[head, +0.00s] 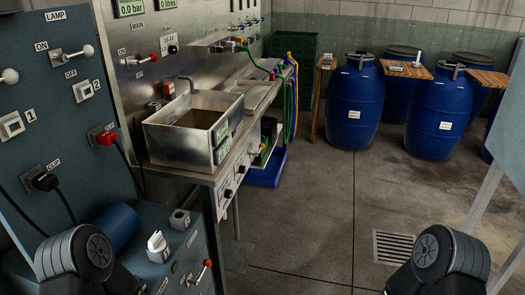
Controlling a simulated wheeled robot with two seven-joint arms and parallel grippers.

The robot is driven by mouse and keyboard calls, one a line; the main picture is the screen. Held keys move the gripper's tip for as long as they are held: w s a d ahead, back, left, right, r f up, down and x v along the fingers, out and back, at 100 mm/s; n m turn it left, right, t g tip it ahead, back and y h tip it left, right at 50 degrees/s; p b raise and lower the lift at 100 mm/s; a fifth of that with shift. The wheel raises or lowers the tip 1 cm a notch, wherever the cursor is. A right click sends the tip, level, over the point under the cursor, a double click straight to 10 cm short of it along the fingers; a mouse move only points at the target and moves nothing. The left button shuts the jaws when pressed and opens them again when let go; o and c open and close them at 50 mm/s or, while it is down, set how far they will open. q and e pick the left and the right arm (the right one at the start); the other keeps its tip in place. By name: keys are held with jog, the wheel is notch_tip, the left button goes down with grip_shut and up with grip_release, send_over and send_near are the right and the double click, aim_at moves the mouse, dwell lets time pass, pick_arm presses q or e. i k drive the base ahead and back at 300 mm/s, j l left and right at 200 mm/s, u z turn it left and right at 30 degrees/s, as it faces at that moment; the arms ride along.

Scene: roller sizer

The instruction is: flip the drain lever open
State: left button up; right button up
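No lever in view carries a label I can read as "drain", so I cannot tell for certain which one it is. A red-tipped lever (201,273) is on the front of the low grey cabinet at bottom left. Another red-knobbed lever (144,60) is on the upright steel panel. Black rounded parts of my arms show at the bottom left and bottom right corners. Neither gripper's fingers show.
A dark panel (45,130) with switches and plugged cables stands at left. Blue barrels (355,104) with wooden boards stand at the back right. Green and yellow hoses (290,95) hang at the bench's far end. The concrete floor (325,215) is clear, with a floor grate (393,247).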

aim_at(261, 146)
jog(key=u, duration=0.35)
jog(key=i+l+u, duration=0.55)
jog(key=l, duration=0.15)
jog(key=l+u, duration=0.25)
jog(key=l, duration=0.15)
jog(key=i+l, duration=0.15)
jog(key=l, duration=0.3)
jog(key=i+l, duration=0.15)
jog(key=l, duration=0.3)
jog(key=i+l+u, duration=0.1)
jog(key=l, duration=0.35)
jog(key=i+l, duration=0.2)
jog(key=l, duration=0.3)
jog(key=i+l, duration=0.15)
jog(key=l, duration=0.3)
jog(key=i+l+u, duration=0.1)
jog(key=l, duration=0.35)
jog(key=i+l, duration=0.15)
jog(key=l, duration=0.35)
jog(key=i+l, duration=0.1)
jog(key=l, duration=0.35)
jog(key=i+u, duration=0.05)
